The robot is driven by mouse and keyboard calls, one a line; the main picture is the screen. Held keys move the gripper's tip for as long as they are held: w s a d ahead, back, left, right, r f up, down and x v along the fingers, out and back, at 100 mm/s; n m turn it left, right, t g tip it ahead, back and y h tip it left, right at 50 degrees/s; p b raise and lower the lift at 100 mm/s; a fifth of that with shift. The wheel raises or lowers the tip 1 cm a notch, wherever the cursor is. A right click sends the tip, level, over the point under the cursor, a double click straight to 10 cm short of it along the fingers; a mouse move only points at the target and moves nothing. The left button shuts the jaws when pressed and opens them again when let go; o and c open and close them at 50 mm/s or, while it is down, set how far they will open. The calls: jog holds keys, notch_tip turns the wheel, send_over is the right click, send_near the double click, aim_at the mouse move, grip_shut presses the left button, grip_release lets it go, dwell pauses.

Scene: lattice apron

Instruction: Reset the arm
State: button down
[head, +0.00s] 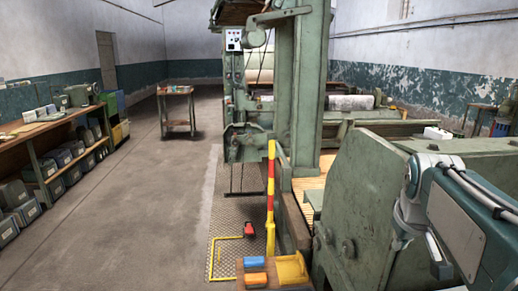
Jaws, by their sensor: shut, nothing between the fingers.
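Part of my arm (462,225) shows at the lower right of the head view, with a pale joint and a grey-teal link running off the bottom right edge. It is in front of a large green machine housing (360,200) and overlaps it in the picture. I cannot tell how much gap there is between them. My gripper is not in view, so its fingers are hidden from this camera.
A tall green machine column (302,90) stands at centre. A yellow and red post (271,195) and a wooden ledge with coloured blocks (238,285) are below it. A workbench with bins (55,145) lines the left. The concrete aisle (140,215) is clear.

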jog(key=s+a+f+y, duration=0.1)
jog(key=s+a+f, duration=0.3)
jog(key=s+a, duration=0.3)
jog(key=s+a+f+t+y, duration=0.1)
jog(key=s+a+f, duration=0.3)
jog(key=s+a, duration=0.2)
jog(key=shift+s+a+f, duration=0.3)
jog(key=shift+s+a, duration=0.05)
jog(key=shift+a, duration=0.7)
jog(key=shift+s, duration=0.1)
